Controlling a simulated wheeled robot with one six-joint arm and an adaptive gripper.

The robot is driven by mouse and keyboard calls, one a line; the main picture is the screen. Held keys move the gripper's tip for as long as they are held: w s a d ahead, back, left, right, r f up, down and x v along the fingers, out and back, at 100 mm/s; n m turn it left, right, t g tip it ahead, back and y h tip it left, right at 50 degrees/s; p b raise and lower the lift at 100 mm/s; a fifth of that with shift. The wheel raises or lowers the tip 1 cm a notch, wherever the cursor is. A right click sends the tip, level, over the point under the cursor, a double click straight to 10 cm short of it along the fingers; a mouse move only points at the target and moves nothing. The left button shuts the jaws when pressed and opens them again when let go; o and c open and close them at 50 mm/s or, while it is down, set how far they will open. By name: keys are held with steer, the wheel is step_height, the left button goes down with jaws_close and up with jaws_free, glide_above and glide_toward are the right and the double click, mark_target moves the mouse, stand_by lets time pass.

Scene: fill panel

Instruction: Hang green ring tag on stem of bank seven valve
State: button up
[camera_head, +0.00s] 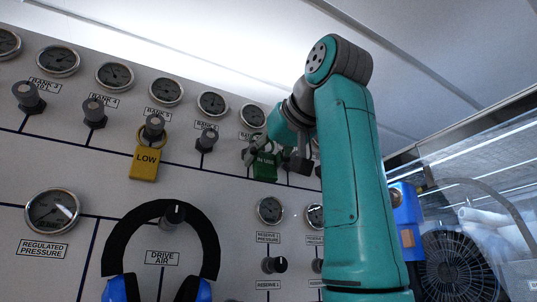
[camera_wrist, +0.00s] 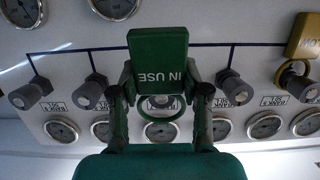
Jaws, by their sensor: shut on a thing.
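The green ring tag (camera_wrist: 158,55), marked IN USE, is between the fingers of my gripper (camera_wrist: 160,84), which is shut on it. In the head view the green tag (camera_head: 265,168) hangs just below my gripper (camera_head: 268,150), close to the panel. The tag's green ring (camera_wrist: 160,117) shows in the wrist view, with grey from the valve behind it. The bank seven valve is directly behind the tag and mostly hidden by tag and fingers. I cannot tell whether the ring is around its stem or only in front of it.
A yellow LOW tag (camera_head: 145,162) hangs on the bank five valve (camera_head: 154,126), left of my gripper. The bank six valve (camera_head: 207,139) is bare and nearer. Blue and black ear defenders (camera_head: 208,245) hang lower on the panel. Gauges (camera_head: 213,103) line the row above.

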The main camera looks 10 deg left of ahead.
mark_target(248, 178)
steer(key=shift+r+x, duration=0.15)
steer(key=shift+x, duration=0.8)
steer(key=shift+r+x, duration=0.15)
steer(key=shift+x, duration=0.8)
steer(key=shift+w+a+f, duration=0.25)
steer(key=shift+w+a, duration=0.15)
steer(key=shift+w, duration=0.15)
steer(key=o, duration=1)
steer(key=v, duration=1.2)
steer(key=shift+w, duration=0.1)
